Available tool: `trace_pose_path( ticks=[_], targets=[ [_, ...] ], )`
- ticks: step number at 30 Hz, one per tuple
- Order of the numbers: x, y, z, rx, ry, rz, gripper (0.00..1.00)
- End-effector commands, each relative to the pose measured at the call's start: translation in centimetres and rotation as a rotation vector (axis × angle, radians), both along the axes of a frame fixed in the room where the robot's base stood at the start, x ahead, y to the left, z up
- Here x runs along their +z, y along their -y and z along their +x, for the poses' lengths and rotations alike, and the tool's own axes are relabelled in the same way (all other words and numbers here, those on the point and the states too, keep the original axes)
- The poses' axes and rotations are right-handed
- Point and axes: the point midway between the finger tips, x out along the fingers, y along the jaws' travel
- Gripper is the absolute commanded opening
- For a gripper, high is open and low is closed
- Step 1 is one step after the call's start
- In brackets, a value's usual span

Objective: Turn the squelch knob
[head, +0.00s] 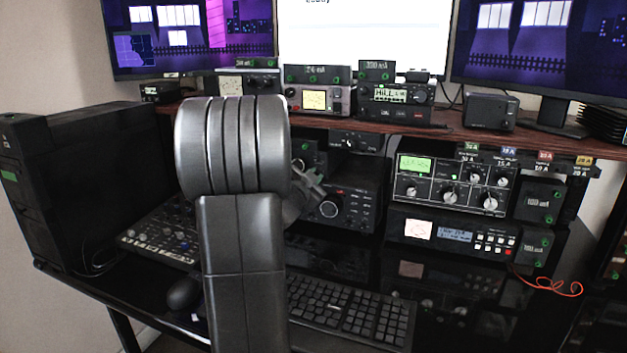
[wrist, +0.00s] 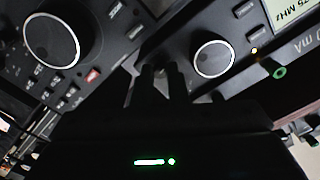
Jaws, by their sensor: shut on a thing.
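My gripper (wrist: 160,70) is shut, with its two dark fingertips close together at the front of a black radio. The thing between the tips is hidden by the fingers, and no squelch label can be read. A round dial with a pale rim (wrist: 213,59) is just right of the fingertips in the wrist view, apart from them. In the head view, my gripper (head: 312,190) is partly hidden behind my arm, close to the black radio (head: 365,205) with a large ringed dial.
Another large dial (wrist: 50,40) is at upper left in the wrist view. In the head view, a mixer (head: 165,235) lies left of my arm and a keyboard (head: 350,308) in front. More radios stand at right, near a red cable (head: 550,287). The shelf (head: 440,122) overhangs the radios.

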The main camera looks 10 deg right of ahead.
Motion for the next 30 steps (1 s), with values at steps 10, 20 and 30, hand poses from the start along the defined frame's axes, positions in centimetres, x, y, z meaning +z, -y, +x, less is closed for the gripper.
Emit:
trace_pose_path(
  ticks=[10, 20, 30],
  targets=[
    [0.0, 0.0, 0.0, -0.001, -0.002, -0.002, 0.35],
    [0.1, -0.3, -0.4, 0.001, -0.002, -0.002, 0.35],
    [0.2, -4.1, -5.8, 0.004, -0.002, -0.003, 0.35]
  ],
)
